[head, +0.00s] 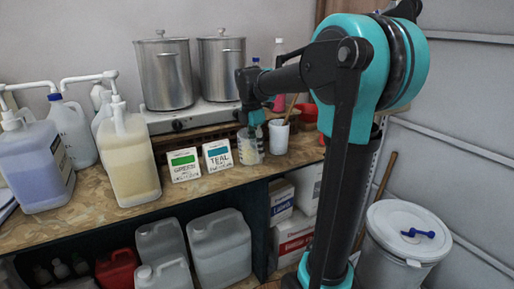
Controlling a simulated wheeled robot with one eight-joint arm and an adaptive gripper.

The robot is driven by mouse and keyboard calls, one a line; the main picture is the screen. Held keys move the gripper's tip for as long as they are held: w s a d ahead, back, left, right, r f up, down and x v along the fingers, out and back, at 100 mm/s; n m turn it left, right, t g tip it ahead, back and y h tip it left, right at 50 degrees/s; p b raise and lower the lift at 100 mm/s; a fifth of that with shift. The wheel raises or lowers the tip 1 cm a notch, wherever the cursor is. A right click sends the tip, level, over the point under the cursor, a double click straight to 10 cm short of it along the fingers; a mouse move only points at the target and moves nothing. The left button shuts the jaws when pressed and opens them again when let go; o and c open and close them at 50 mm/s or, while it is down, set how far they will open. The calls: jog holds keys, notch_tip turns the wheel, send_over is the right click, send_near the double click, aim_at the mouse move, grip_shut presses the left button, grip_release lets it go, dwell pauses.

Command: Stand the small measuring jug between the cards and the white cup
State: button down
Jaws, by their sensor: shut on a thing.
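The small measuring jug (249,152) is a clear cup with yellowish markings. It appears upright on or just above the wooden counter, right of the teal card; I cannot tell whether it touches the counter. My gripper (252,128) reaches down from above and is shut on the jug's upper part, hiding some of its rim. The cards are a green-labelled one (183,165) and a teal-labelled one (217,155), both standing upright to the jug's left. The white cup (279,138) stands close to the jug's right with a wooden stick in it.
Two steel pots (165,75) stand on a hotplate (180,121) behind the cards. Pump jugs (130,160) crowd the counter's left. A red bowl (307,112) is behind the white cup. The counter's front edge (120,222) runs below the cards. A white lidded drum (395,250) stands at right.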

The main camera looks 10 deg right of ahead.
jog(key=shift+f, duration=0.1)
jog(key=c, duration=0.9)
grip_release()
jog(key=shift+w, duration=0.1)
